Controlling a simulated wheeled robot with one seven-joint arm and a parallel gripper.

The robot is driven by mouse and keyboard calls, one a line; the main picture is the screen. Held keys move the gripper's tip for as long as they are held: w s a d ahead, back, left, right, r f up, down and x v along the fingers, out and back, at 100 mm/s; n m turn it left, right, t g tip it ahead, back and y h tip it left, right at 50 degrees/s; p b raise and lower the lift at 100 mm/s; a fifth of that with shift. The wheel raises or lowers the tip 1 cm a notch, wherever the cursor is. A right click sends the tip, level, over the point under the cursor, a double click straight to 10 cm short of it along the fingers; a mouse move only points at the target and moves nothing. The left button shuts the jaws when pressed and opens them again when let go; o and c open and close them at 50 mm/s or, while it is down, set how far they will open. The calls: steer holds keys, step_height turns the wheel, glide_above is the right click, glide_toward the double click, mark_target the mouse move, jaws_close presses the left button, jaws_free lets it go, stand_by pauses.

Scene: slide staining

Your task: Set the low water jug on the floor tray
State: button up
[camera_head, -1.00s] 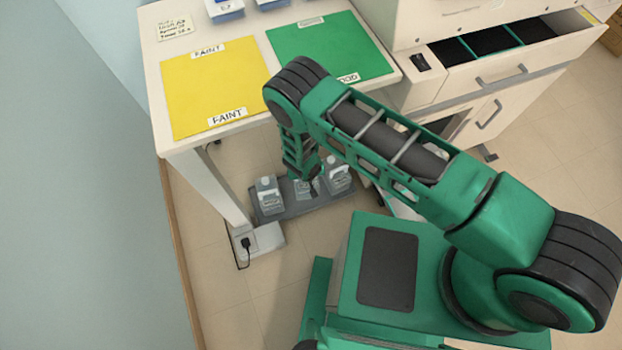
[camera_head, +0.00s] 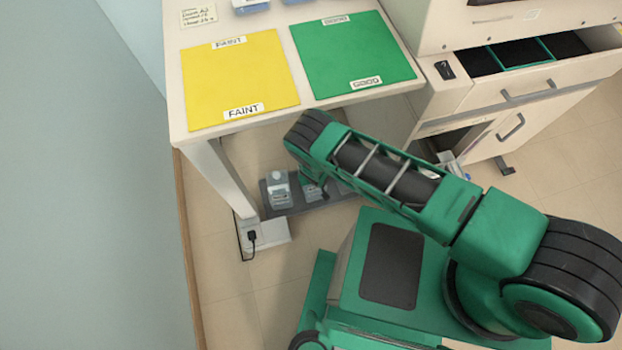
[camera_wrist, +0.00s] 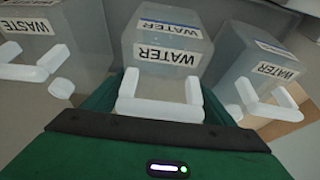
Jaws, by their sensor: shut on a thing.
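In the wrist view, my gripper (camera_wrist: 160,92) is shut on the handle of the middle water jug (camera_wrist: 168,55), a pale, translucent jug labelled WATER. In the head view, this jug (camera_head: 312,193) shows only in part beside my forearm, which hides most of the gripper. It is at the dark grey floor tray (camera_head: 299,205) under the table. I cannot tell whether its base touches the tray. A waste jug (camera_wrist: 50,42) is to its left in the wrist view, and another water jug (camera_wrist: 258,62) to its right.
The jugs on both sides stand close to the held one. A table with a yellow mat (camera_head: 240,80) and a green mat (camera_head: 352,55) is above. A power socket box (camera_head: 265,236) sits by the table leg. A cabinet with an open drawer (camera_head: 520,55) is at right.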

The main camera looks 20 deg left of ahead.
steer(key=shift+f, duration=0.95)
steer(key=o, duration=1.8)
steer(key=shift+f, duration=0.1)
steer(key=v, duration=1.2)
